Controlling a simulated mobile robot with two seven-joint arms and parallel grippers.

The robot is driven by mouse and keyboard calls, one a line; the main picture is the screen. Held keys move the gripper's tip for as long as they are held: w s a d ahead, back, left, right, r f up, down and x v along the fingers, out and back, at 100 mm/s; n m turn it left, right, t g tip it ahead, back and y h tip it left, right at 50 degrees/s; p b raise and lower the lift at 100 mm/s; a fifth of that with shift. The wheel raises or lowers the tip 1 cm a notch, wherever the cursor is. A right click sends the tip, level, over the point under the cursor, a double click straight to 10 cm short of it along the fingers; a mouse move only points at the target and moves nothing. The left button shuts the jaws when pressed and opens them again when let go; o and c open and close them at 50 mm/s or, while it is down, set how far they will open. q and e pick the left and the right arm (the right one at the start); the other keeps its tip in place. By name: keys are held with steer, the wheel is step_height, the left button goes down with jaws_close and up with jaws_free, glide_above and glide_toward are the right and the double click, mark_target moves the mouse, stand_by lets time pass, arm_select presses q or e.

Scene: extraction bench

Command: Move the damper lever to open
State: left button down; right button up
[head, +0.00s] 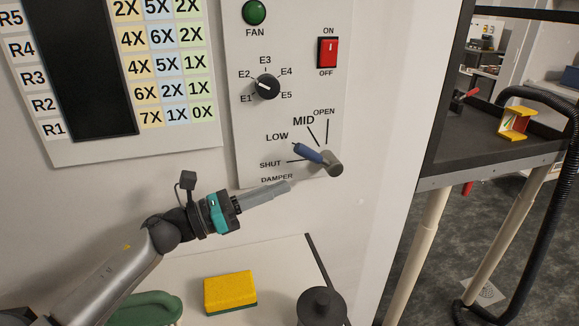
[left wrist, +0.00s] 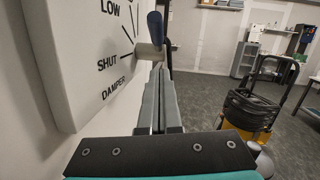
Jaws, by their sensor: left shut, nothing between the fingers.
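The damper lever (head: 309,153) has a blue handle on a grey metal hub (head: 332,163), low on the white control panel. Its handle points up and left from the hub, roughly toward LOW, between the SHUT and MID marks. The OPEN mark (head: 324,112) is at the upper right of the dial. My left gripper (head: 288,185) is shut and empty, below and left of the lever, its fingers pointing toward the hub. In the left wrist view the blue handle (left wrist: 155,25) stands just beyond the fingertips (left wrist: 158,68); contact cannot be told. My right gripper is out of view.
Above the lever are a selector knob (head: 267,87), a red switch (head: 328,53) and a green fan button (head: 254,12). A yellow sponge (head: 230,292) and a dark round-topped object (head: 321,305) are on the surface below. A dark cart (head: 480,140) stands at right.

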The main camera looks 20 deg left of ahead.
mark_target(316, 156)
arm_select(q)
steer(key=w+d+r, duration=0.1)
steer(key=w+d+r+p, duration=0.1)
steer(key=r, duration=0.1)
steer(key=shift+w+d+r, duration=0.1)
steer(key=shift+w+r, duration=0.05)
steer(key=shift+w, duration=0.15)
steer(key=shift+p, duration=0.3)
